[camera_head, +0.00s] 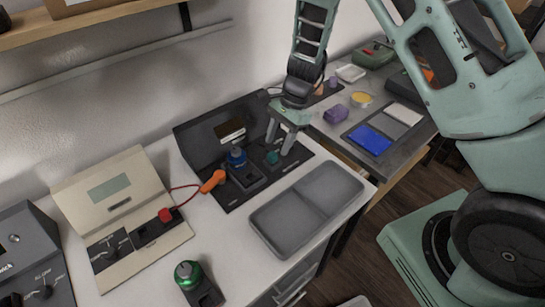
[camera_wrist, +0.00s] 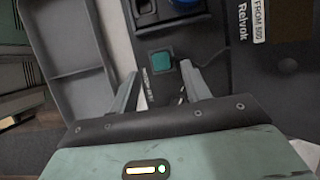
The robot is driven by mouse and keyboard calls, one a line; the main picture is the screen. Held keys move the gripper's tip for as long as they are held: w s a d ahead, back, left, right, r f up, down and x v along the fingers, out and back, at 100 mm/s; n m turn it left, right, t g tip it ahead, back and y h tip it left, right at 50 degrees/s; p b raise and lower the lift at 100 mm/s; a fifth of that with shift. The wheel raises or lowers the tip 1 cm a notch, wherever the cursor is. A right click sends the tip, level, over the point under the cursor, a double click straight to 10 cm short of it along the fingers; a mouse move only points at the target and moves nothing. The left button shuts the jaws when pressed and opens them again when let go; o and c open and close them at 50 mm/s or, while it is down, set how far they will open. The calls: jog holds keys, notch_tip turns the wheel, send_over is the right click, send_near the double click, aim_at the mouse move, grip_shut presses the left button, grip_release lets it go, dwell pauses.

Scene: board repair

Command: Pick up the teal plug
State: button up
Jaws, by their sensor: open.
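The teal plug (camera_head: 272,157) is small and square-topped, on the flat front panel of the dark grey device (camera_head: 200,150) in the head view. In the wrist view the teal plug (camera_wrist: 161,60) sits on the black panel, just beyond my fingertips and roughly between their lines. My gripper (camera_head: 280,143) is open and empty, pointing down close to the plug in the head view. In the wrist view its two fingers (camera_wrist: 160,72) are spread apart. I cannot tell the exact height gap between the fingertips and the plug.
A blue knob (camera_head: 237,156) on a black block stands left of the plug. An orange plug (camera_head: 212,181) on a red cable is beside it. A grey two-part tray (camera_head: 305,205) lies in front. A beige device (camera_head: 120,215) and a green button (camera_head: 187,273) are further left.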

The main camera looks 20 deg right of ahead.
aim_at(272, 154)
jog(key=shift+x, duration=1.85)
jog(key=shift+a, duration=0.1)
grip_shut()
jog(key=shift+w+r, duration=0.1)
notch_tip(272, 154, up, 10)
